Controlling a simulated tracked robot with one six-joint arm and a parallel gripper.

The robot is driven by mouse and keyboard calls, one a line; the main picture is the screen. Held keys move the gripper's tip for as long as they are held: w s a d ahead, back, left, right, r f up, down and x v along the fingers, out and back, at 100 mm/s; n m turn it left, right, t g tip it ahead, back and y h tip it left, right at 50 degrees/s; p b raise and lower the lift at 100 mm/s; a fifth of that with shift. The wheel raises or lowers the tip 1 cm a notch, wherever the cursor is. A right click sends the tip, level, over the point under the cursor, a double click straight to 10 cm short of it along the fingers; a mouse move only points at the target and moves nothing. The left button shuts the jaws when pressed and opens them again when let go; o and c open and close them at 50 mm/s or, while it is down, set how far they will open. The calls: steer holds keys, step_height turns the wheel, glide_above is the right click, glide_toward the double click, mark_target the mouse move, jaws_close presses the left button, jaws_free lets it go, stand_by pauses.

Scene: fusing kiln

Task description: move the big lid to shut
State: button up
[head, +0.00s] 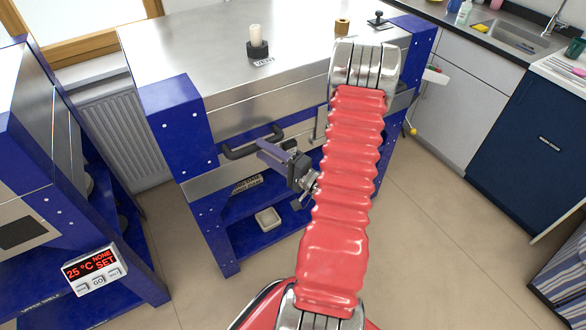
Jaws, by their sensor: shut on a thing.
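The big lid (235,75) is a broad brushed-steel cover on the blue-framed kiln in the middle of the head view. It looks lowered or nearly so; I cannot tell whether a gap is left beneath it. A dark bar handle (240,151) runs along its steel front. My gripper (268,149) is at the right part of this handle and shut on it. The exact contact is small and partly hidden by the jaws. My red-sleeved arm covers the right part of the kiln front.
A vent plug (258,44), a brass-coloured piece (342,26) and a black knob (378,18) stand on the steel top. Sink cabinets (450,110) are at right. The floor (440,250) at front right is clear.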

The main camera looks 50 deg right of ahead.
steer(key=s+f, duration=0.1)
steer(key=s, duration=1)
steer(key=shift+s+d+f, duration=0.15)
steer(key=shift+s+d, duration=0.15)
stand_by(0.4)
